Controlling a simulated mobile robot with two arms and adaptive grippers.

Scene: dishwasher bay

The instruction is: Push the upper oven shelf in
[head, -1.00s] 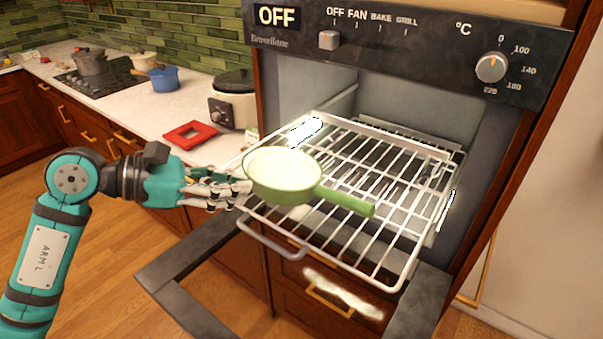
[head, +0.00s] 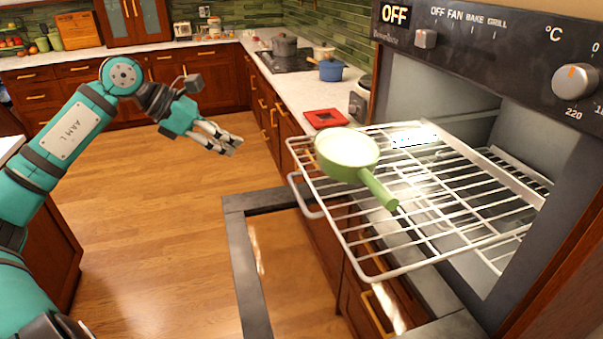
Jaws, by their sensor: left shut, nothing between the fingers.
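The upper oven shelf (head: 362,236) is a white wire rack, pulled well out of the open oven (head: 432,87). A green pan (head: 347,152) with a pale inside rests on its left part, its handle pointing toward the lower right. My left gripper (head: 236,146) is shut and empty, in the air to the left of the shelf and apart from it. Another rack shows lower inside the oven, partly hidden by the upper shelf. My right gripper is not in view.
The oven door (head: 248,270) is folded down below the shelf. A counter (head: 290,95) behind holds a blue pot (head: 332,70), a red square item (head: 325,118) and a hob (head: 288,58). The wooden floor (head: 165,220) on the left is clear.

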